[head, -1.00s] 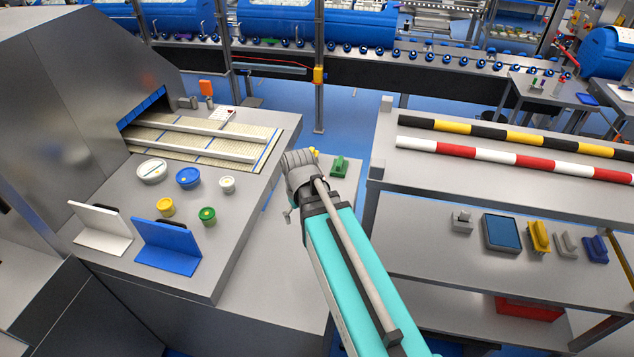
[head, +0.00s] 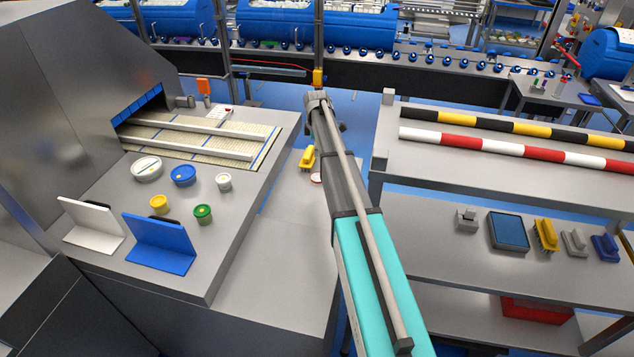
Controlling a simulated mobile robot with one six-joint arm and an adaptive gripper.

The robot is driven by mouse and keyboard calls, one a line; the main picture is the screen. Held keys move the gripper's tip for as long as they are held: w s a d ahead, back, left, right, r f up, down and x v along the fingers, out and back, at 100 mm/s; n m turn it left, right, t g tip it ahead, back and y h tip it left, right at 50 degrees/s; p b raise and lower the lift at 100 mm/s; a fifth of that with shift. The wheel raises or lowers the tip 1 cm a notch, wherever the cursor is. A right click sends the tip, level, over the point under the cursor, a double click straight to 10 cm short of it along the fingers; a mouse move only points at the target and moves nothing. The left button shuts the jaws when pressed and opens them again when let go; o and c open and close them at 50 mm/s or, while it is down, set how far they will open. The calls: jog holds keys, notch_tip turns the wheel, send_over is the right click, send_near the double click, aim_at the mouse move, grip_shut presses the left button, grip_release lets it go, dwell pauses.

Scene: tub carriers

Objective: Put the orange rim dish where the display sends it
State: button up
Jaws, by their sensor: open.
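A small round dish with a reddish-orange rim (head: 316,178) lies on the low grey surface between the two benches. My arm covers part of it. My arm reaches forward over that surface, and its wrist end is beyond the dish in the picture. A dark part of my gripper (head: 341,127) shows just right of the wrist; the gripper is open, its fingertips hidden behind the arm. I see nothing held. No readable display shows; a small orange panel (head: 204,86) stands at the back of the left bench, with no legible text.
On the left bench stand several tubs, including a blue tub (head: 184,176) and a green tub (head: 203,214), plus white and blue (head: 162,245) angled plates. A yellow brush-like item (head: 307,157) is near the dish. Striped bars (head: 515,147) and a shelf (head: 440,275) lie right.

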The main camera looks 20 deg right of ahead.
jog(key=shift+w+d, duration=0.3)
jog(key=shift+w, duration=0.1)
jog(key=shift+f, duration=0.25)
jog(key=b, duration=0.9)
send_over(317, 177)
notch_tip(317, 177, down, 8)
jog(key=shift+w+d+f, duration=0.1)
jog(key=shift+f, duration=0.05)
jog(key=shift+f+b, duration=2.45)
jog(key=shift+f, duration=0.15)
jog(key=c, duration=1)
jog(key=shift+o, duration=0.2)
